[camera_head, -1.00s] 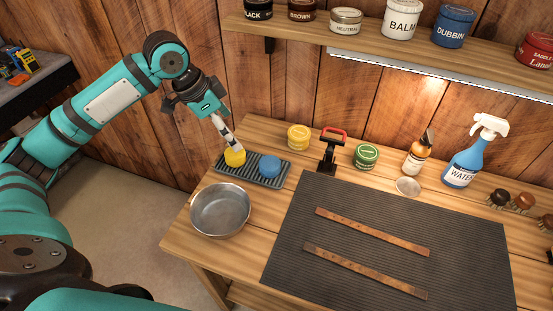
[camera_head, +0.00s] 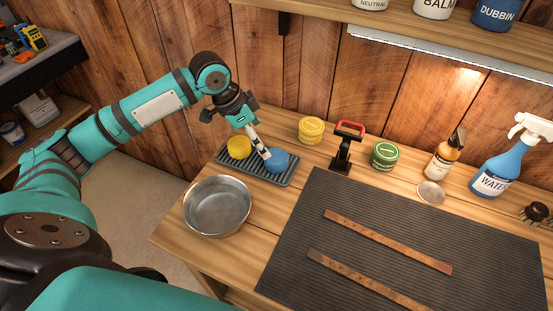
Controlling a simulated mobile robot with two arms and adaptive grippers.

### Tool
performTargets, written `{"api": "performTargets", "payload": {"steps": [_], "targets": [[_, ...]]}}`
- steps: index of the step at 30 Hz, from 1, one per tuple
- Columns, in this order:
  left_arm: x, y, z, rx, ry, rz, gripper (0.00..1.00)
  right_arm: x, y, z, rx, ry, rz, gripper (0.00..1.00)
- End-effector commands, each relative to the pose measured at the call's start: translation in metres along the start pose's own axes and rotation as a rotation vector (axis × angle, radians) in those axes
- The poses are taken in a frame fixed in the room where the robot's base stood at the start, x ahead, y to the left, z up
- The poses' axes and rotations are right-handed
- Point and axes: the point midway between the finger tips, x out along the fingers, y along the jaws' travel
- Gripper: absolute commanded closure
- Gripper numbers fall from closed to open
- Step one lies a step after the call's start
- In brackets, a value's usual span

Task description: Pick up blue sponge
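The blue sponge (camera_head: 279,161) sits on the right part of a grey ribbed tray (camera_head: 233,165) at the back left of the workbench. A yellow sponge (camera_head: 239,147) lies beside it on the same tray. My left gripper (camera_head: 266,157) reaches down from the upper left, with its fingertips at the left side of the blue sponge. The fingers are seen nearly edge-on, so I cannot tell whether they are open or touching the sponge. My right gripper is not in view.
A metal bowl (camera_head: 217,206) stands in front of the tray. A yellow tin (camera_head: 311,130), a red-handled clamp (camera_head: 346,146) and a green tin (camera_head: 384,155) stand to the right. A dark mat (camera_head: 390,225) bears two leather straps. A shelf (camera_head: 420,37) overhangs the back.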

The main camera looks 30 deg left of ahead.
Motion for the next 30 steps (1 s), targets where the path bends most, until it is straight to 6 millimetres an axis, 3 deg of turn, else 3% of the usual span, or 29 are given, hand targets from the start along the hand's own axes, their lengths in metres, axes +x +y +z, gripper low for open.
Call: {"api": "performTargets", "payload": {"steps": [6,14,21,30], "targets": [[0.040,0.001,-0.001,0.000,0.000,0.002,0.08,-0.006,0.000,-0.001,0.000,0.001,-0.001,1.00],[0.059,0.001,-0.003,0.000,0.000,0.001,0.08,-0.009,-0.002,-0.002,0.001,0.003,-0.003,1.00],[0.093,0.004,-0.010,0.000,-0.001,0.002,0.08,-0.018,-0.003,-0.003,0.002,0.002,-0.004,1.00],[0.105,0.004,-0.009,0.002,-0.001,-0.001,0.08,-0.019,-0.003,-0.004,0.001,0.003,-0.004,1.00]]}}
